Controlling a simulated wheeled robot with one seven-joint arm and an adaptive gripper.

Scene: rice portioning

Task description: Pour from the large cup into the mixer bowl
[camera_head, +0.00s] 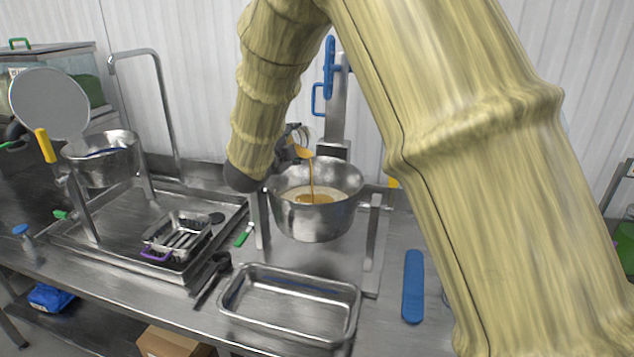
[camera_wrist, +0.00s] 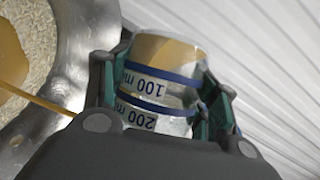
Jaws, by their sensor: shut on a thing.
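The large cup (camera_wrist: 165,72) is clear, with blue bands and "100 ml" and "200 ml" labels. My gripper (camera_wrist: 165,95) is shut on it, with a finger on each side. The cup is tilted over the mixer bowl, and a brown-yellow liquid stream runs from it. Some liquid still shows inside the cup. The steel mixer bowl (camera_head: 315,222) stands in the mixer frame and holds pale grains with a brown-yellow pool on top. In the head view my gripper (camera_head: 298,145) is above the bowl's back left rim, partly hidden by my arm. The bowl's rim (camera_wrist: 75,60) shows at left in the wrist view.
An empty steel tray (camera_head: 345,322) lies in front of the bowl. A second steel bowl (camera_head: 100,170), a tall tap (camera_head: 170,110) and a utensil tray (camera_head: 175,240) are at left. The mixer column (camera_head: 337,110) rises behind the bowl.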

